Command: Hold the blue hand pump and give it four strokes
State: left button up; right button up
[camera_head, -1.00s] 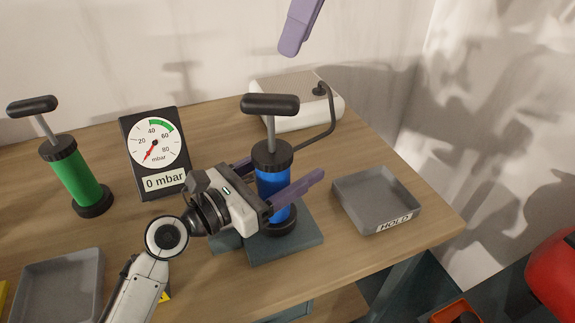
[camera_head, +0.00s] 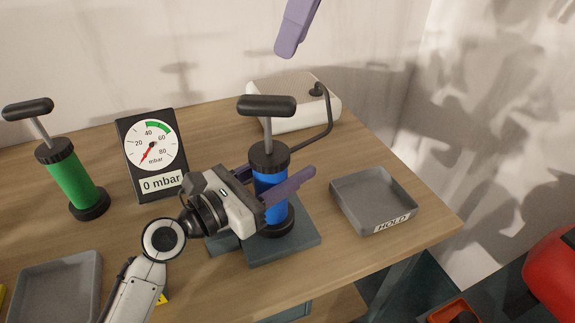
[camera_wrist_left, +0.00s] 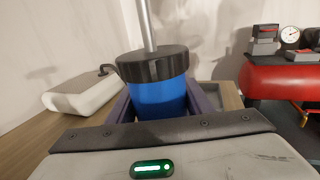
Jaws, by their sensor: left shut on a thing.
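The blue hand pump (camera_head: 271,181) stands upright on a dark grey-green base plate (camera_head: 284,246), with its black T-handle (camera_head: 266,106) raised on a metal rod. My left gripper (camera_head: 277,186) is shut on the pump's blue barrel, one purple finger on either side, below the black cap. In the left wrist view the blue barrel (camera_wrist_left: 158,98) sits between the purple fingers; its lower part is hidden. The pressure gauge (camera_head: 152,152) reads 0 mbar. My right gripper (camera_head: 297,28) shows only as a purple finger at the top edge, above and apart from the handle.
A green hand pump (camera_head: 72,180) stands at the left. A white box (camera_head: 300,116) with a dark hose is behind the blue pump. A grey tray marked HOLD (camera_head: 372,194) lies to the right, another grey tray (camera_head: 58,285) at the front left. A red tank (camera_head: 555,278) is at the far right.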

dwell(0.3)
jog(key=shift+n, duration=0.3)
jog(key=c, duration=0.7)
jog(key=shift+a+n, duration=0.1)
jog(key=shift+n, duration=0.4)
grip_shut()
jog(key=shift+w+a+f+n+t+h, duration=0.15)
jog(key=shift+a+f+n+t+h, duration=0.6)
jog(key=shift+n, duration=3.2)
jog(key=shift+w+a+f+n+t+h, duration=0.2)
jog(key=shift+a+f+n, duration=0.65)
jog(key=shift+n, duration=3.15)
jog(key=shift+w+a+f+n+t+h, duration=0.1)
jog(key=shift+a+f+n+t+h, duration=0.3)
jog(key=shift+f+n, duration=2.25)
notch_tip(320, 180, up, 3)
jog(key=n, duration=0.2)
jog(key=shift+d+f+n, duration=0.15)
jog(key=shift+f+n, duration=0.05)
jog(key=shift+n, duration=0.1)
